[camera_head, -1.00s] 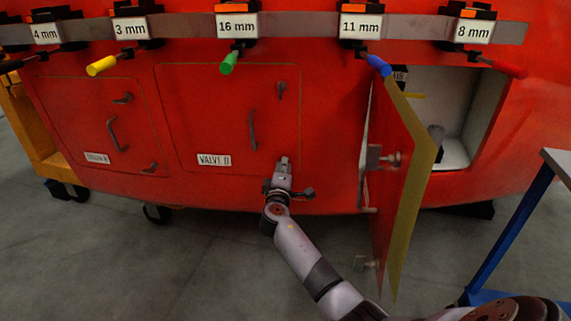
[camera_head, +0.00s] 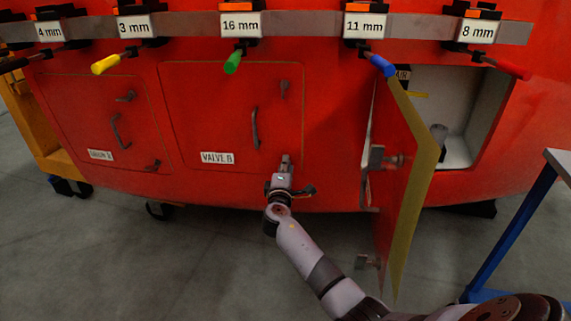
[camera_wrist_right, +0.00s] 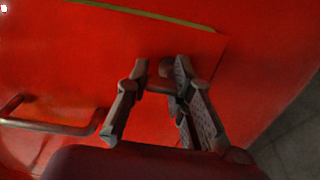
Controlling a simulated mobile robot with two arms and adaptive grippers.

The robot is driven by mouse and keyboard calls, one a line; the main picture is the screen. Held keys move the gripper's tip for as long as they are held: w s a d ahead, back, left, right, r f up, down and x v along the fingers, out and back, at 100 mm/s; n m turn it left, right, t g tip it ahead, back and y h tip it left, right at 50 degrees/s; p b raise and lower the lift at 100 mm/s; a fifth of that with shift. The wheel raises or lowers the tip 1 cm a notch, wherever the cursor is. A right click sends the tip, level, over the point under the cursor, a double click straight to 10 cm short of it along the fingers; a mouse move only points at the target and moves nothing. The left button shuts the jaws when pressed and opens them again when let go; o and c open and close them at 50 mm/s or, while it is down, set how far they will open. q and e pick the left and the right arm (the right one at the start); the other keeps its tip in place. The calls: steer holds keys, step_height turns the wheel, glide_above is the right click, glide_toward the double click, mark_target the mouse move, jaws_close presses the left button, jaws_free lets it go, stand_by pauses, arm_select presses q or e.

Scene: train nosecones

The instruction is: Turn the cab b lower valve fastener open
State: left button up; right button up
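The red VALVE B door (camera_head: 215,115) is closed on the red cab wall, with a curved handle (camera_head: 255,128) at its right side. Its upper fastener (camera_head: 285,88) sits near the top right corner. My right gripper (camera_head: 286,160) is at the door's lower right corner and hides the lower fastener in the head view. In the right wrist view the right gripper (camera_wrist_right: 162,68) is open, its two fingers spread either side of the small dark lower fastener (camera_wrist_right: 158,85). I cannot tell whether the fingers touch it. My left gripper is not in view.
A hatch door (camera_head: 405,185) stands open to the right of my right arm, beside an open compartment (camera_head: 465,110). A tool rail (camera_head: 300,24) with labelled, coloured-handled tools runs above. A blue-legged table (camera_head: 515,230) stands at far right.

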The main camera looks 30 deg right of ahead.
steer(key=shift+o, duration=1.4)
steer(key=shift+a+f, duration=0.15)
steer(key=shift+f, duration=0.75)
steer(key=o, duration=0.7)
steer(key=shift+w, duration=0.15)
steer(key=shift+c, duration=0.2)
steer(key=shift+o, duration=1.1)
steer(key=shift+r, duration=0.2)
steer(key=shift+d+r, duration=0.1)
steer(key=shift+d, duration=0.1)
steer(key=v, duration=1.2)
